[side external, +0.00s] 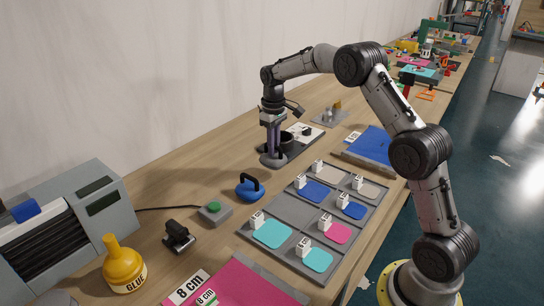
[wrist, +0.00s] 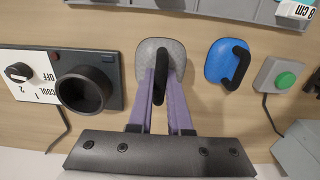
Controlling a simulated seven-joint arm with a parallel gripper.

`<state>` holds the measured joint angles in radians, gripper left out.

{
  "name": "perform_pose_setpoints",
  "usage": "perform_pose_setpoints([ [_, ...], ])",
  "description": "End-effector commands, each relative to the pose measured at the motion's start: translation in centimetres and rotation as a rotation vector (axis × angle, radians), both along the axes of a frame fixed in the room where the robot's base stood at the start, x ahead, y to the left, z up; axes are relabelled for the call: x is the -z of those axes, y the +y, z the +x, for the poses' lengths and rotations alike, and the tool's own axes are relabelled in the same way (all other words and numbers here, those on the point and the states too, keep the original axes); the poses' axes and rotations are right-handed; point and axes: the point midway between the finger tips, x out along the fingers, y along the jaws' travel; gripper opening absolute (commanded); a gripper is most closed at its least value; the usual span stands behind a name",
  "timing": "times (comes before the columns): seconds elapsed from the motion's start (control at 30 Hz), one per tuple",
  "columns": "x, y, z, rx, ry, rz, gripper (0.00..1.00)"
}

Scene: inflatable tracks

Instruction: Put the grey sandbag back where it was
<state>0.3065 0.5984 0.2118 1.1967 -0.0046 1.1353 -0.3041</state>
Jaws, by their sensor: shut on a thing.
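The grey sandbag (wrist: 150,50) is a rounded grey pad with a black handle. My gripper (wrist: 160,78) is shut on that handle, with its purple fingers on either side. In the side view the grey sandbag (side external: 266,160) is under my gripper (side external: 272,142), at or just above the wooden table; I cannot tell if it touches. A blue sandbag (side external: 245,194) with a black handle lies nearer the camera; it also shows in the wrist view (wrist: 218,62), right of the grey one.
A dark heater unit with a round cup (wrist: 84,90) stands close left of the grey sandbag. A grey tray (side external: 283,226) with coloured patches and white tags lies to the right. A yellow glue bottle (side external: 122,268) stands in front.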

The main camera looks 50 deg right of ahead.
Motion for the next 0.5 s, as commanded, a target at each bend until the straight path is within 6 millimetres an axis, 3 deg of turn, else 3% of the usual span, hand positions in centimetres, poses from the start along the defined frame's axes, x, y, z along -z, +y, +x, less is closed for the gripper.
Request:
perform_pose_setpoints([
  [0.17, 0.5, -0.2, 0.7, 0.000, -0.005, -0.002, 0.00],
  [0.5, 3.9, -0.3, 1.0, 0.000, -0.006, -0.002, 0.00],
])
